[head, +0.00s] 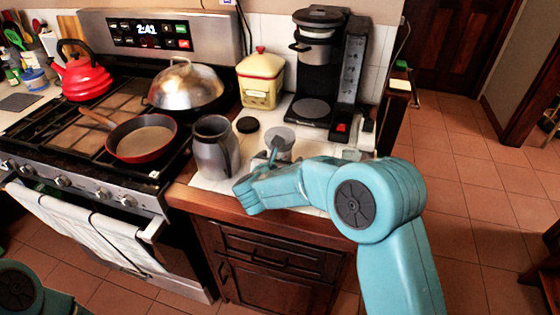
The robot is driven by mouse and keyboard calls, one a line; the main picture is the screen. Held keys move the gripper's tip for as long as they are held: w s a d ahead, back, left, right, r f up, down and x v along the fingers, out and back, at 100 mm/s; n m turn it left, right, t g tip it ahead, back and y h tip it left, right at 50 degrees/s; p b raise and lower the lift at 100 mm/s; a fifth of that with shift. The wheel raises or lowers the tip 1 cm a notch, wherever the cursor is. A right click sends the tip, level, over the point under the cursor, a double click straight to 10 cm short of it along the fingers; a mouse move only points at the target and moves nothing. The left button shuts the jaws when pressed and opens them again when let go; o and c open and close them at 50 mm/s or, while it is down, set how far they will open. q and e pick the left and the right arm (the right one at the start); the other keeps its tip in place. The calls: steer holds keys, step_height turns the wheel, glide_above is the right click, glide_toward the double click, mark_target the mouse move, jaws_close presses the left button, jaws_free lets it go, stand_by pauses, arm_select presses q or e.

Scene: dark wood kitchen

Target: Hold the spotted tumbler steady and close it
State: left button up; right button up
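A grey, open-mouthed tumbler (217,158) stands upright near the left edge of the white counter top, beside the stove. I cannot make out spots on it at this size. A round black lid (248,125) lies flat on the counter just behind and right of it, apart from it. A second grey round-topped item (281,134) stands right of the lid, partly hidden by my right arm. My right gripper (262,170) is over the counter, right of the tumbler; its fingers are hard to make out. Only a piece of my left arm shows at bottom left; its gripper is out of view.
A coffee maker (316,75) and a yellow canister (261,79) stand behind. On the stove at left are a red-rimmed pan (142,138), a domed-lid pan (186,84) and a red kettle (83,75). The wooden counter edge (235,209) runs in front.

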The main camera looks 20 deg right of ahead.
steer(key=shift+r, duration=0.1)
steer(key=c, duration=1.4)
steer(key=shift+r, duration=0.1)
step_height(320, 180, up, 20)
steer(key=shift+p, duration=0.45)
steer(key=o, duration=0.6)
steer(key=shift+c, duration=0.2)
steer(key=c, duration=0.7)
steer(key=shift+o, duration=0.2)
